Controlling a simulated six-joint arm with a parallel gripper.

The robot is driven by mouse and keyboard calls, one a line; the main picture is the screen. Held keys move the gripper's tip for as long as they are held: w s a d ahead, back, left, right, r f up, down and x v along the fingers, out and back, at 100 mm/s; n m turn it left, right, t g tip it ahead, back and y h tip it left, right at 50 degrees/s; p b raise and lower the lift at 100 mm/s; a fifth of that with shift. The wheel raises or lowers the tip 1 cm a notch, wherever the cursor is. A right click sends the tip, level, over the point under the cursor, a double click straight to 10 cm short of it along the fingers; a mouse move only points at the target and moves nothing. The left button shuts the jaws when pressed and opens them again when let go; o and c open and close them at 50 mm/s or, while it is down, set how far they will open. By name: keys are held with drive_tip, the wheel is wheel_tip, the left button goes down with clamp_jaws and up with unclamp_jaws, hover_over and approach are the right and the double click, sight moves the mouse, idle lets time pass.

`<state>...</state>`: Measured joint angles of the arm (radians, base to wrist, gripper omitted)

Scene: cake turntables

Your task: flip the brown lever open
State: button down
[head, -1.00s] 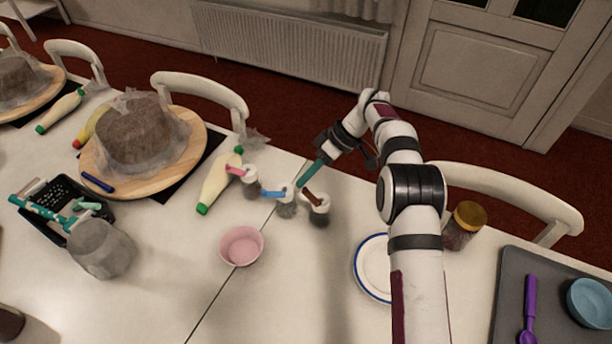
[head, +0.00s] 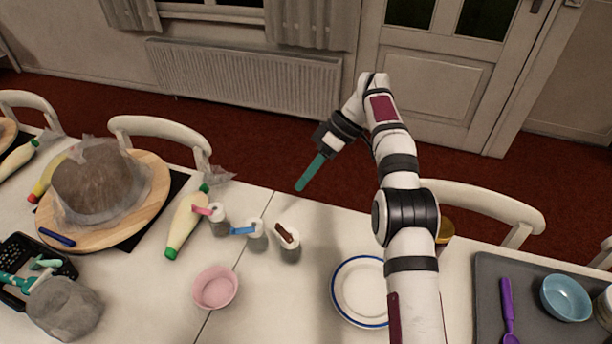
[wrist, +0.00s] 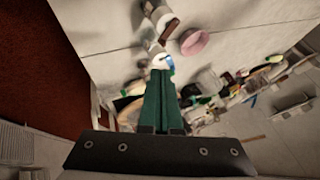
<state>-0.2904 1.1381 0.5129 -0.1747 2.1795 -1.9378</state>
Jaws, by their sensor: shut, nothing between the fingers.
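The brown lever (head: 284,232) sits on the white lid of a small grey jar (head: 290,252), the rightmost of three jars in a row. It slants towards the upper left across the lid; I cannot tell exactly how far it is raised. My gripper (head: 300,187) has long teal fingers, shut together and empty. Their tips are above and slightly right of the brown lever, apart from it.
Beside it stand jars with a blue lever (head: 243,231) and a pink lever (head: 203,211). A pink bowl (head: 215,288) is in front, a blue-rimmed plate (head: 358,290) to the right, a bottle (head: 187,222) to the left. The table between bowl and plate is clear.

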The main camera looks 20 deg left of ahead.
sight(278, 224)
drive_tip(key=c, duration=1.5)
unclamp_jaws()
drive_tip(key=shift+w+d+r, duration=0.1)
drive_tip(key=shift+r, duration=0.15)
drive_tip(key=shift+o, duration=1.3)
drive_tip(key=shift+r+m, duration=0.2)
drive_tip(key=shift+m, duration=0.4)
drive_tip(key=o, duration=0.3)
drive_tip(key=s+a+r+m+h, duration=0.1)
drive_tip(key=m, duration=0.2)
drive_tip(key=s+a+r+m+t+h, duration=0.1)
drive_tip(key=m, duration=0.3)
drive_tip(key=s+a+r+m+t+h, duration=0.1)
drive_tip(key=m, duration=0.2)
drive_tip(key=shift+s+a+m+h, duration=0.15)
drive_tip(key=shift+s+m+h, duration=0.15)
drive_tip(key=shift+s+m, duration=0.1)
wheel_tip(278, 224, up, 3)
drive_tip(key=s+a+m+t+h, duration=0.1)
drive_tip(key=s+m+t+h, duration=0.15)
drive_tip(key=m, duration=0.75)
drive_tip(key=shift+y, duration=0.35)
drive_tip(key=f, duration=1.5)
drive_tip(key=shift+w+a+f, duration=0.1)
drive_tip(key=shift+a+f, duration=0.15)
clamp_jaws()
